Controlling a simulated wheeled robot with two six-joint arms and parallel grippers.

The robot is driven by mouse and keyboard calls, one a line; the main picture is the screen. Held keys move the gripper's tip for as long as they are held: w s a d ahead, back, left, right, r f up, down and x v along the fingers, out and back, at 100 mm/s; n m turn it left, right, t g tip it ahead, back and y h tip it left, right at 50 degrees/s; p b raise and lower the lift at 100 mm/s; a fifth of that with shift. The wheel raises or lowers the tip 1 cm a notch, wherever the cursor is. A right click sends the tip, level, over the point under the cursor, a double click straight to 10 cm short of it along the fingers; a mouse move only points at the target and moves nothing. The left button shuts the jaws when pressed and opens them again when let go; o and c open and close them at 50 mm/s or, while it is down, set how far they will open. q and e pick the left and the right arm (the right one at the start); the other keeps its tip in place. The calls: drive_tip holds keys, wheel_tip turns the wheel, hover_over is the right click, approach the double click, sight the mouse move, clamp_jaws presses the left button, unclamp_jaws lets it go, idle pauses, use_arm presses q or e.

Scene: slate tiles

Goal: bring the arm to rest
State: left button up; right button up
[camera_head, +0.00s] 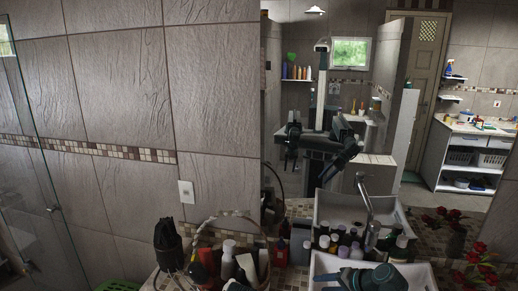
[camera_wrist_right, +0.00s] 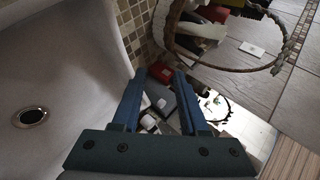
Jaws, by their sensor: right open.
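My right gripper (camera_wrist_right: 160,82) is open, its two blue fingers apart with nothing held between them. Beyond the fingertips are grey, white and red items on the counter; whether any is touched I cannot tell. In the head view a dark blue part of my right arm (camera_head: 372,279) shows at the bottom, over the white sink (camera_head: 425,276). The sink (camera_wrist_right: 60,60) fills the left of the right wrist view, with its dark drain beside the gripper. My left gripper is not in view.
A round wicker basket (camera_head: 209,225) with bottles stands left of the sink, next to a black object (camera_head: 167,240). Several bottles (camera_head: 345,243) line the sink's back. Red flowers (camera_head: 478,262) are at right. A mirror behind reflects me and the room.

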drive_tip(key=s+a+f+n+g+h+b, duration=0.2)
drive_tip(key=s+a+f+n+g+h, duration=0.1)
drive_tip(key=s+a+f+n+h, duration=0.1)
drive_tip(key=s+a+f+n+g+h+b, duration=0.2)
drive_tip(key=s+a+f+n+g+h, duration=0.2)
drive_tip(key=s+a+f+n, duration=0.2)
drive_tip(key=s+a+f, duration=0.2)
drive_tip(key=s+a, duration=0.2)
drive_tip(key=s, duration=0.2)
drive_tip(key=shift+s+a+n, duration=0.2)
drive_tip(key=shift+s+n, duration=0.15)
drive_tip(key=shift+n, duration=0.05)
drive_tip(key=shift+d+g, duration=0.1)
drive_tip(key=shift+g, duration=0.2)
